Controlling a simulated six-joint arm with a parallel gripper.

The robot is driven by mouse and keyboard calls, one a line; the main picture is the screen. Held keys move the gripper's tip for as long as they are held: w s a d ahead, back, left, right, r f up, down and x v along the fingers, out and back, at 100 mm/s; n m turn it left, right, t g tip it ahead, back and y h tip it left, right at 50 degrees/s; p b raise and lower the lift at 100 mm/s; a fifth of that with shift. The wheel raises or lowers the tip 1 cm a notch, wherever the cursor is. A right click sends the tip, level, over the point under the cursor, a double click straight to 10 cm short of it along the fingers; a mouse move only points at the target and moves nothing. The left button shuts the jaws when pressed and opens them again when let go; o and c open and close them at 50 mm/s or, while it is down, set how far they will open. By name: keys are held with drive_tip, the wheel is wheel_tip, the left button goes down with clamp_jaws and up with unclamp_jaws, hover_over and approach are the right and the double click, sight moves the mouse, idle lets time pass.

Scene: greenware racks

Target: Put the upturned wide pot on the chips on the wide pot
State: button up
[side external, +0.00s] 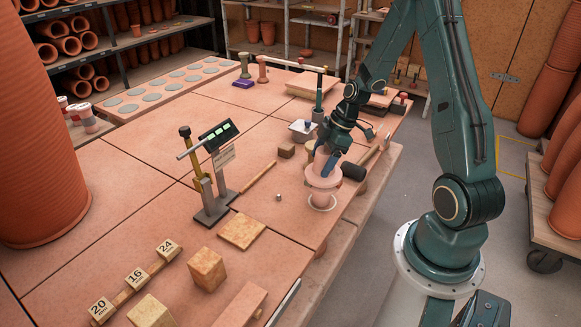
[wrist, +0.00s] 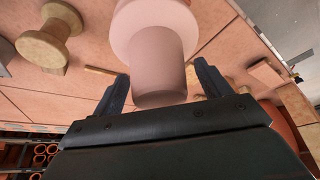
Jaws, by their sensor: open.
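The upturned wide pot (side external: 323,170) is pale pink, bottom up, beneath my gripper (side external: 322,158) in the side view. It appears to rest rim down on the wide pot (side external: 322,198), which stands inside a pale ring on the table. A broad flange marks where they meet; whether the rims touch is too small to tell. The chips are hidden. In the wrist view the upturned pot's narrow body (wrist: 158,75) lies between the fingers of my open gripper (wrist: 162,80), with a gap visible on each side.
A dark cylinder (side external: 352,171) lies close right of the pots. A wooden spool (wrist: 48,38) stands nearby in the wrist view. A gauge stand with a display (side external: 217,175), wooden blocks (side external: 207,268) and a stick (side external: 260,177) are to the left. The table's right edge is close.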

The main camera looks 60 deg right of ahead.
sight(335, 170)
drive_tip(key=v, duration=1.2)
idle(0.5)
drive_tip(key=s+a+r+m+h, duration=0.2)
drive_tip(key=s+a+r+m, duration=0.15)
drive_tip(key=a+r, duration=0.8)
drive_tip(key=s+a+r+m+t, duration=0.1)
drive_tip(key=s+a+m, duration=0.1)
drive_tip(key=s+a, duration=0.2)
drive_tip(key=s+a+r+m+t+h, duration=0.1)
drive_tip(key=s+a+m, duration=0.2)
drive_tip(key=s+a, duration=0.2)
drive_tip(key=shift+s+a+r, duration=0.3)
drive_tip(key=shift+a, duration=0.05)
idle(0.6)
